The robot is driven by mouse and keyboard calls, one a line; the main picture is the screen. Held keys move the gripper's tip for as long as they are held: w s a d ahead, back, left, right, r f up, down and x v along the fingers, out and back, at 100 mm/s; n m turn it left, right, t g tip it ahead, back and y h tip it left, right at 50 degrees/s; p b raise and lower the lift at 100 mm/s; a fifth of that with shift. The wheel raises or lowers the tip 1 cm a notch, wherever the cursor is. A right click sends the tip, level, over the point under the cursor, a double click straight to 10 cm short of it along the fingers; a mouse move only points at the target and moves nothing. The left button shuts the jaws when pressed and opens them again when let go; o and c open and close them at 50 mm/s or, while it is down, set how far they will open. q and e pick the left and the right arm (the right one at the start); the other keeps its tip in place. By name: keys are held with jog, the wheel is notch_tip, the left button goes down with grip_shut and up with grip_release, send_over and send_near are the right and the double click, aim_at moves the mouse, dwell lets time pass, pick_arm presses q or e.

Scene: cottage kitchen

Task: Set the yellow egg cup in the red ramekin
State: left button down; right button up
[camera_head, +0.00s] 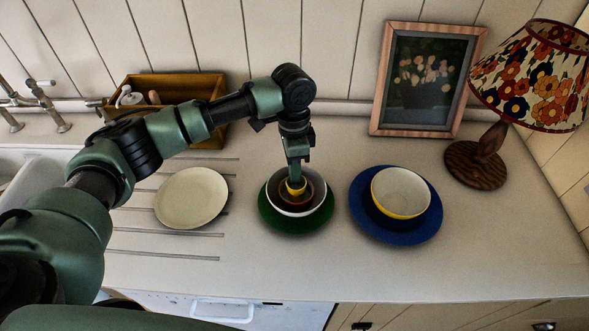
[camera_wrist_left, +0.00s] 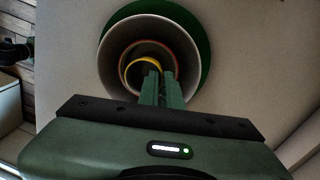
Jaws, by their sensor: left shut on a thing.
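My left gripper (camera_head: 296,178) points down over a stack and is shut on the yellow egg cup (camera_head: 297,188). In the left wrist view its fingers (camera_wrist_left: 160,78) are at the rim of the egg cup (camera_wrist_left: 126,68). The egg cup is within the rim of the red ramekin (camera_head: 313,194), whose reddish rim also shows in the wrist view (camera_wrist_left: 150,42). The ramekin is inside a white bowl (camera_head: 297,214). Whether the egg cup touches the ramekin's floor is hidden. My right gripper is not in view.
The bowl is on a green plate (camera_head: 290,228). To its right a white and yellow bowl (camera_head: 402,192) stands on a blue plate (camera_head: 422,234). A cream plate (camera_head: 191,198) lies left. A wooden box (camera_head: 178,85), picture frame (camera_head: 425,80) and lamp (camera_head: 478,160) stand behind. The front counter is clear.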

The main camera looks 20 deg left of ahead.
pick_arm(q)
jog(key=shift+f, duration=0.2)
jog(key=c, duration=2)
grip_release()
jog(key=shift+f, duration=0.1)
jog(key=o, duration=0.4)
notch_tip(320, 180, up, 13)
jog(key=w+b, duration=0.1)
jog(key=b, duration=0.2)
jog(key=shift+a+f, duration=0.15)
jog(key=shift+a, duration=0.1)
